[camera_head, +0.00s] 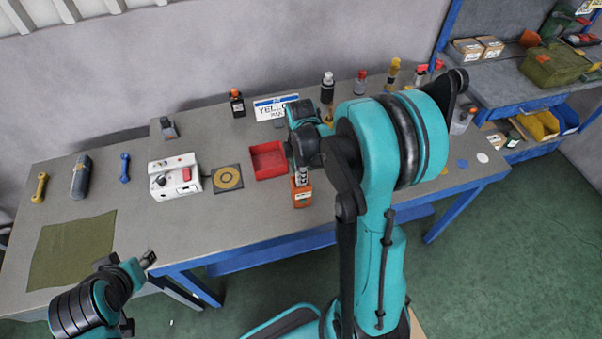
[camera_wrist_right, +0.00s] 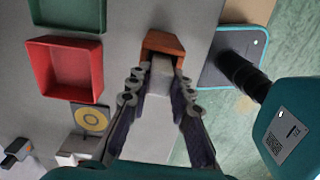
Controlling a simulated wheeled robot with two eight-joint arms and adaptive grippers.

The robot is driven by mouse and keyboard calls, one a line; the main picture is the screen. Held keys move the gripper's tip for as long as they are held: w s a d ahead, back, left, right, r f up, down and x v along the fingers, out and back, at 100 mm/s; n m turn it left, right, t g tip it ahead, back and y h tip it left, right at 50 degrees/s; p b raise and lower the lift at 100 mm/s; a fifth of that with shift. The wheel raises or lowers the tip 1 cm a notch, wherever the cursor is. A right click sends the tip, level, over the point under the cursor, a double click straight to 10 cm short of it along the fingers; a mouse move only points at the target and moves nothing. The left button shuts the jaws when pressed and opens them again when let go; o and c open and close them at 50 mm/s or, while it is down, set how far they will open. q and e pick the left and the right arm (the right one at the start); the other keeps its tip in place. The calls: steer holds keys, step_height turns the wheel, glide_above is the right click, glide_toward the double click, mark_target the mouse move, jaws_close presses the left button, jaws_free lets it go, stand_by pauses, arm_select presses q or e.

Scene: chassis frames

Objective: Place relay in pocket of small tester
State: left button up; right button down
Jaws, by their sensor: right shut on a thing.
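The small tester (camera_head: 174,178) is a white box with a red part and a dark knob on top, standing on the table left of centre. Its edge also shows at the lower left in the right wrist view (camera_wrist_right: 75,158). My right gripper (camera_wrist_right: 160,82) is shut on an orange and grey block, which I take for the relay (camera_wrist_right: 164,43). In the head view the relay (camera_head: 301,195) is near the table's front edge, right of the tester; I cannot tell whether it touches the table. My left gripper (camera_head: 148,259) is off the table's front; its finger opening is unclear. The tester's pocket is not clear.
A red tray (camera_head: 268,159) and a dark mat with a yellow ring (camera_head: 227,178) lie between the tester and the relay. Dumbbell-shaped tools and a green cloth (camera_head: 72,251) lie at the left.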

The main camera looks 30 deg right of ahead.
steer(key=c, duration=1.4)
jaws_free()
steer(key=shift+o, duration=0.2)
steer(key=shift+r+p, duration=0.35)
steer(key=shift+p, duration=0.05)
step_height(320, 180, up, 11)
steer(key=p, duration=0.2)
steer(key=s+a+r+m+t, duration=0.5)
steer(key=s+a+m, duration=0.5)
steer(key=m, duration=0.4)
steer(key=shift+s+a+m+t, duration=0.3)
steer(key=shift+s+m+t, duration=0.15)
steer(key=shift+t, duration=0.65)
